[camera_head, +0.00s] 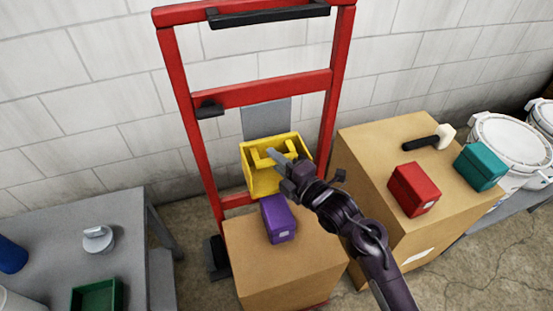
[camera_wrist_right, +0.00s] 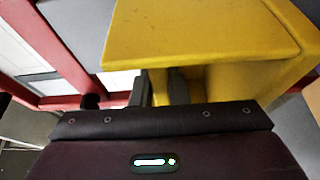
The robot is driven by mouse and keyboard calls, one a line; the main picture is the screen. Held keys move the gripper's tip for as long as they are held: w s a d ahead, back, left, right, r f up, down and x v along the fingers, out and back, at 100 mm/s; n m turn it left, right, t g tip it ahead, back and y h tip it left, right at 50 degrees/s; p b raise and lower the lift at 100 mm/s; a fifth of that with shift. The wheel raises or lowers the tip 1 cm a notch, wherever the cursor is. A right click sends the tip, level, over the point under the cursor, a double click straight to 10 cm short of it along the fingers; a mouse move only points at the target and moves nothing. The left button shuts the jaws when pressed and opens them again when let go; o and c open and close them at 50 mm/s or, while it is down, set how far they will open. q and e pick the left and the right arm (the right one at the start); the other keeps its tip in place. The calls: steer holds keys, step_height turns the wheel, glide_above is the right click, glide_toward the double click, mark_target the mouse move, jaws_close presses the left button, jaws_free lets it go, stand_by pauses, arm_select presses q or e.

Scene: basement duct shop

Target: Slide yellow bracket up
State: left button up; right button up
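The yellow bracket (camera_head: 262,181) is a box-like piece with a bar handle. It sits in front of a grey plate (camera_head: 266,119) on the red upright frame (camera_head: 180,85). My right gripper (camera_head: 271,156) reaches it from the lower right, its fingertips at the handle. In the right wrist view the bracket (camera_wrist_right: 200,35) fills the upper right. There the right gripper's dark fingers (camera_wrist_right: 158,90) stand on both sides of a narrow yellow bar, with no clear gap visible. My left gripper is not in view.
A purple box (camera_head: 278,218) stands on a cardboard box (camera_head: 285,265) just below the bracket. A larger cardboard box (camera_head: 375,150) to the right carries a red box (camera_head: 413,189), a teal box (camera_head: 480,167) and a mallet (camera_head: 430,138). A grey table (camera_head: 55,230) is at left.

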steer(key=o, duration=0.4)
steer(key=shift+r, duration=0.45)
steer(key=shift+o, duration=0.2)
steer(key=shift+f, duration=0.1)
steer(key=shift+f, duration=0.1)
steer(key=shift+s+d, duration=0.15)
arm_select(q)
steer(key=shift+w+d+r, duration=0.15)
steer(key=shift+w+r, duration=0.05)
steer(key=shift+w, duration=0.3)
arm_select(e)
steer(key=v, duration=0.7)
steer(key=shift+s+d, duration=0.1)
steer(key=shift+d, duration=0.05)
